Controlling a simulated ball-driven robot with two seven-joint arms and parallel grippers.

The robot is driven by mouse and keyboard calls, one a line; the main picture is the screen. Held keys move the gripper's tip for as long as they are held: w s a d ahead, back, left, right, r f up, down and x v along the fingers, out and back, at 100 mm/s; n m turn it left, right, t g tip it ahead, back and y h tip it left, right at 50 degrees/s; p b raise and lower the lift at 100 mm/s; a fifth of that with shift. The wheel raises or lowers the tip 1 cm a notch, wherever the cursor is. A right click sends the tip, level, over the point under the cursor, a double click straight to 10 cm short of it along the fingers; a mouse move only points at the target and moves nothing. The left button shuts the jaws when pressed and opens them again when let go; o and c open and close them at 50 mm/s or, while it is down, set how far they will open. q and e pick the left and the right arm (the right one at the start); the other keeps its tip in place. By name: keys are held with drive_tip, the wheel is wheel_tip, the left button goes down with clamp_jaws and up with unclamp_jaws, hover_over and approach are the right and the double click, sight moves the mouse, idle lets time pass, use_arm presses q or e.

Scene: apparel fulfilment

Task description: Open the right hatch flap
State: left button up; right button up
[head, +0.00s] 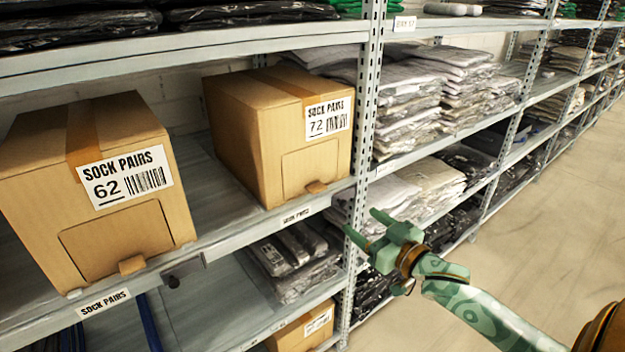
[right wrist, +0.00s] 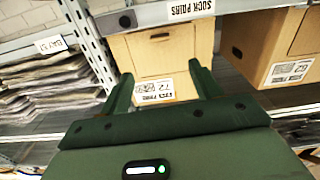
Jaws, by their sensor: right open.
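The right cardboard box (head: 235,125), labelled "SOCK PAIRS 72", stands on the middle shelf. Its hatch flap (head: 308,165) looks closed, flush with the front face, with a small tab (head: 317,187) at its lower edge. The left box (head: 35,160), labelled 62, has a similar closed flap (head: 115,238). My right gripper (head: 362,223) is open and empty, in front of the shelf, below and right of the right flap and apart from it. In the right wrist view, upside down, the 72 box (right wrist: 190,55) shows beyond the open fingers (right wrist: 160,72). My left gripper is out of view.
A slotted upright (head: 366,110) stands just right of the 72 box. The shelf edge (head: 235,238) runs below both boxes, with a small dark device (head: 184,274) on it. Bagged garments (head: 405,105) fill neighbouring bays. The aisle floor (head: 540,215) at right is clear.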

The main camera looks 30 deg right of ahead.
sight(321, 191)
drive_tip(key=shift+m, duration=0.4)
drive_tip(key=w+b, duration=0.1)
drive_tip(key=w, duration=0.4)
drive_tip(key=w+b, duration=0.2)
drive_tip(key=w, duration=0.3)
drive_tip(key=w+a+b, duration=0.1)
drive_tip(key=w, duration=0.4)
drive_tip(key=shift+w+f+b, duration=0.15)
drive_tip(key=shift+f+b, duration=0.1)
drive_tip(key=shift+b, duration=0.1)
drive_tip(key=shift+w+a+r, duration=0.1)
drive_tip(key=shift+w, duration=0.3)
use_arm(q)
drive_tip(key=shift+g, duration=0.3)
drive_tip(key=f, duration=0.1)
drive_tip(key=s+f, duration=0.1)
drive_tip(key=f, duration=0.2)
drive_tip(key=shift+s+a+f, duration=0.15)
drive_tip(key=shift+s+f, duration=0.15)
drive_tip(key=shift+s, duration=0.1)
